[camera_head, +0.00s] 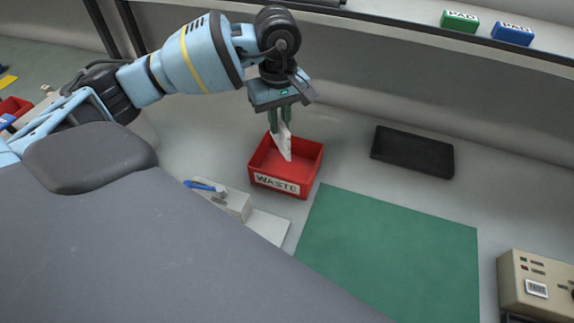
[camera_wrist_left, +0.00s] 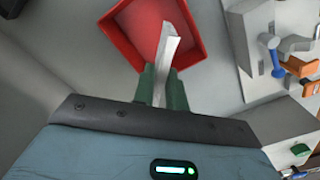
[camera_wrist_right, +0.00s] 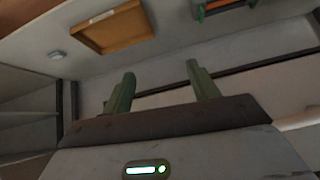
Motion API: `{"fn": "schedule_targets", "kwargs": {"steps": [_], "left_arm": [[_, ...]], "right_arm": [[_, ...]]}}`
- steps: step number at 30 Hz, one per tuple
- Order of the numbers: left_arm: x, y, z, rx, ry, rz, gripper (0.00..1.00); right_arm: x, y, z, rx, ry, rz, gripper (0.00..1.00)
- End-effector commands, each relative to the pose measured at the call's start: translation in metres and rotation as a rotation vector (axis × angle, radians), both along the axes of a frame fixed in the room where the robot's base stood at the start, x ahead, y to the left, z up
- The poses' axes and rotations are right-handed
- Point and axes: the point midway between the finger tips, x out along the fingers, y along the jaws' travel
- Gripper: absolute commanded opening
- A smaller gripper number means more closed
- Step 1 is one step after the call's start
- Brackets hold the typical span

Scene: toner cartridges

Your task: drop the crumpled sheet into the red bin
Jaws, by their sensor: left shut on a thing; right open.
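The crumpled sheet (camera_head: 283,143) is white and hangs narrow and upright from my left gripper (camera_head: 279,118). My left gripper is shut on its top end, above the red bin (camera_head: 277,181) marked WASTE. In the left wrist view the sheet (camera_wrist_left: 167,50) shows between the green fingers (camera_wrist_left: 160,88), with the red bin (camera_wrist_left: 188,20) behind it. In the head view the sheet's lower end overlaps the bin's opening. I cannot tell whether it touches the bin. My right gripper (camera_wrist_right: 160,90) is open and empty in the right wrist view, away from the bin.
A green mat (camera_head: 390,255) lies right of the bin, and a black tray (camera_head: 412,152) stands behind it. A white block with a blue-handled tool (camera_head: 205,187) is at the bin's front left. A shelf (camera_head: 400,25) with two pads runs along the back.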

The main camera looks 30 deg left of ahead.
Motion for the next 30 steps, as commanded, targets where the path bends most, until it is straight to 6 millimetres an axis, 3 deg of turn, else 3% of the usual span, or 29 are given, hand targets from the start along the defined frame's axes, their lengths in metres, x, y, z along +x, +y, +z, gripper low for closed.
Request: {"fn": "schedule_targets", "kwargs": {"steps": [10, 22, 23, 24, 28, 30], "left_arm": [[-0.001, 0.0, -0.042, 0.0, 0.006, 0.0, 0.0], [0.0, 0.0, -0.046, 0.0, -0.001, 0.0, 0.0], [0.0, 0.0, -0.046, 0.0, -0.001, 0.0, 0.16], [0.0, 0.0, -0.046, 0.0, -0.001, 0.0, 0.21], [0.0, 0.0, -0.046, 0.0, -0.001, 0.0, 0.39], [0.0, 0.0, -0.046, 0.0, -0.001, 0.0, 0.39]], "right_arm": [[-0.013, 0.003, -0.02, 0.006, 0.036, -0.006, 0.59], [-0.005, 0.003, -0.021, 0.006, 0.025, -0.005, 0.59], [-0.005, 0.003, -0.021, 0.006, 0.025, -0.005, 0.59], [-0.005, 0.003, -0.021, 0.006, 0.025, -0.005, 0.59], [-0.006, 0.003, -0.021, 0.006, 0.026, -0.005, 0.59], [-0.007, 0.003, -0.021, 0.007, 0.028, -0.005, 0.59]]}}
